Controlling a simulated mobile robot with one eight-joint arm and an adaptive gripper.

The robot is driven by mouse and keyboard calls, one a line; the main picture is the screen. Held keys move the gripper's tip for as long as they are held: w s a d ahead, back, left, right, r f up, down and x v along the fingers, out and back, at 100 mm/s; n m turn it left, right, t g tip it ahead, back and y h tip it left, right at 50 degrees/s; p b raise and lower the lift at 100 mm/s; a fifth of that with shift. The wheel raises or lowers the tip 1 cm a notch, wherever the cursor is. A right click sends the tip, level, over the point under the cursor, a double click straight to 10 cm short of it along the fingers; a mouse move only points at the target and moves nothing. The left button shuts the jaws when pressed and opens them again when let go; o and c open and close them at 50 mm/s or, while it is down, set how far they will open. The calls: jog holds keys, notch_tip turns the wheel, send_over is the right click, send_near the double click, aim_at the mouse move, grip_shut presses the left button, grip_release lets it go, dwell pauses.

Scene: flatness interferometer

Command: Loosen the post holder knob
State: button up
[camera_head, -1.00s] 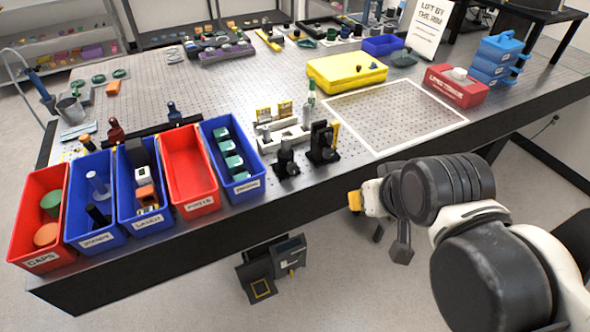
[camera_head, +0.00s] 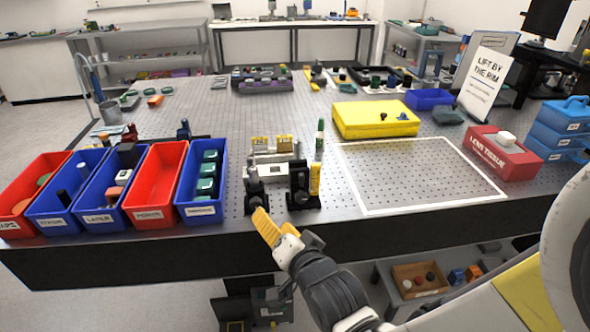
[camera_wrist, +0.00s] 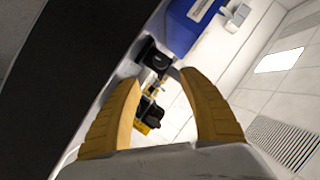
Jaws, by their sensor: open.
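Two black post holders stand near the front edge of the bench in the head view, a left one (camera_head: 255,192) and a right one (camera_head: 302,188). The right one carries a dark upright mount with a yellow part beside it. No separate knob can be made out clearly on either. My gripper (camera_head: 265,226) has yellow fingers and is at the bench's front edge, just in front of the left post holder and apart from it. In the wrist view my gripper (camera_wrist: 160,77) is open and empty, with dark hardware (camera_wrist: 152,57) seen beyond and between the fingers.
Red and blue bins (camera_head: 155,195) line the bench's left front. A pale fixture (camera_head: 272,155) stands behind the post holders.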

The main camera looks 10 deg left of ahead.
aim_at(257, 205)
jog(key=b+x, duration=0.3)
jog(key=x, duration=0.6)
jog(key=shift+w+a+f, duration=0.1)
jog(key=shift+a+f, duration=0.05)
jog(key=shift+a, duration=0.2)
jog(key=shift+w+a+f, duration=0.1)
jog(key=shift+w+a, duration=0.2)
jog(key=shift+w, duration=0.2)
grip_shut()
